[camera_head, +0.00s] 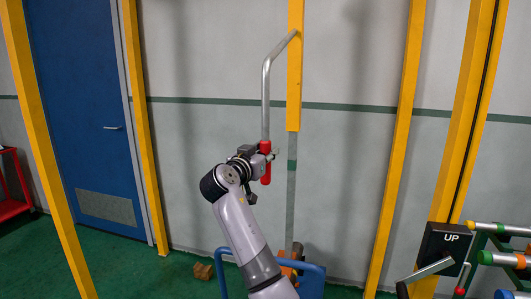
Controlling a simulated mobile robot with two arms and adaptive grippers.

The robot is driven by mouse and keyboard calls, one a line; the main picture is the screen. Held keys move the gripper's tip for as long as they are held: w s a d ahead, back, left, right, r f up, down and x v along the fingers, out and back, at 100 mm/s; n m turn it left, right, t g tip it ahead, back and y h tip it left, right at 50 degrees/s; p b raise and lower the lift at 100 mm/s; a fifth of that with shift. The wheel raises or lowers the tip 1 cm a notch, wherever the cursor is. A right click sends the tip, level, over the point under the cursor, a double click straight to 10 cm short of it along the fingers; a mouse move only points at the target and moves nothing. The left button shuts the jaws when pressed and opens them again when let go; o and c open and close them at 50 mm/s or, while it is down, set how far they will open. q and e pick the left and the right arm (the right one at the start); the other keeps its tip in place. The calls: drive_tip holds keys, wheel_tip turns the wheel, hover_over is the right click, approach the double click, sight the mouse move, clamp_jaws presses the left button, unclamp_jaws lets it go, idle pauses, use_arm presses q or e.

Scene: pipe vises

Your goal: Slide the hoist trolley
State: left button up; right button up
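A bent grey metal rod (266,95) joins a yellow vertical bar (295,70) near the top and hangs down to a red handle (266,174). The trolley itself cannot be made out; the bar runs out of the top of the view. My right gripper (267,155) is at the red handle, its fingers around it and seemingly closed, though they show small. Red shows above and below the fingers. My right arm reaches up from the bottom middle. My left gripper is not in view.
Yellow posts stand left and right, one (397,150) right of the bar. A black UP box (443,245) with a crank and a pipe rack (500,260) are at lower right. A blue frame (312,270) is low behind my arm. A blue door (82,110) is at left.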

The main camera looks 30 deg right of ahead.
clamp_jaws()
idle(0.5)
